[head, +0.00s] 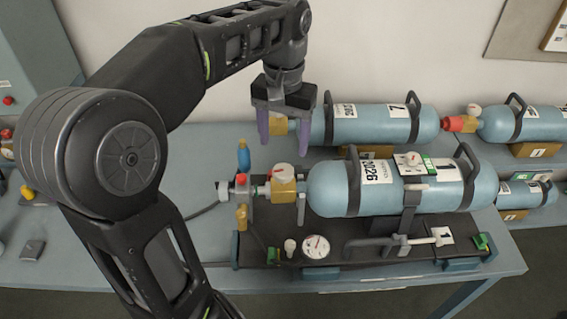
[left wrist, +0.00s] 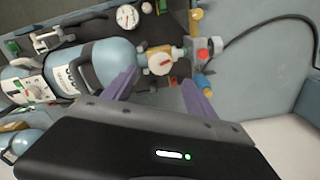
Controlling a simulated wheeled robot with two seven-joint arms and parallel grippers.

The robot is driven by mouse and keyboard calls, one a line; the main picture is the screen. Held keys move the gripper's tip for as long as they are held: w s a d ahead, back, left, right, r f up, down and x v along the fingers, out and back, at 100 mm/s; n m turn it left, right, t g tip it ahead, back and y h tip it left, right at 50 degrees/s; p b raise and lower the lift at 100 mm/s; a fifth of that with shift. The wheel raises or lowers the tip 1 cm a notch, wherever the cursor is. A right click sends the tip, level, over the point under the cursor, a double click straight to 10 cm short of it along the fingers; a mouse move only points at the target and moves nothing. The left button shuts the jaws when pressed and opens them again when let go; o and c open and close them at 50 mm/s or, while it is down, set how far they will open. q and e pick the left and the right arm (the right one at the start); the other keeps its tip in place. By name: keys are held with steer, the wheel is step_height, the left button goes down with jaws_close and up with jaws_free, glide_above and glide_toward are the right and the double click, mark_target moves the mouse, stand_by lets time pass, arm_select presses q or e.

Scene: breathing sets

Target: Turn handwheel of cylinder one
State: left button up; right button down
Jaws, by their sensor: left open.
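Cylinder one (head: 335,188) is light blue and lies on its side on a dark backplate (head: 350,240) on the table. It carries black handles and a tag reading 1. Its handwheel (head: 283,173), a whitish disc, sits on the brass valve at its left end. The handwheel also shows in the left wrist view (left wrist: 161,64), with the cylinder (left wrist: 107,62) to its left. My left gripper (head: 283,138) has purple fingers, points down and is open and empty. It is above and behind the handwheel, apart from it. In the left wrist view the fingers (left wrist: 155,88) spread either side of the valve area. My right gripper is not in view.
Cylinder two (head: 375,124) lies behind, close to the left fingers. A pressure gauge (head: 315,247) is on the backplate's front. A blue knob (head: 243,156) and red knob lie left of the handwheel. Free table lies further left.

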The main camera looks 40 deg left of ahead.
mark_target(284, 169)
arm_select(q)
steer(key=n, duration=0.4)
steer(key=shift+n, duration=0.4)
steer(key=shift+f, duration=0.15)
step_height(284, 169, down, 7)
steer(key=b, duration=0.6)
steer(key=shift+r, duration=0.2)
steer(key=shift+f, duration=0.45)
steer(key=shift+c, duration=0.6)
steer(key=c, duration=1.3)
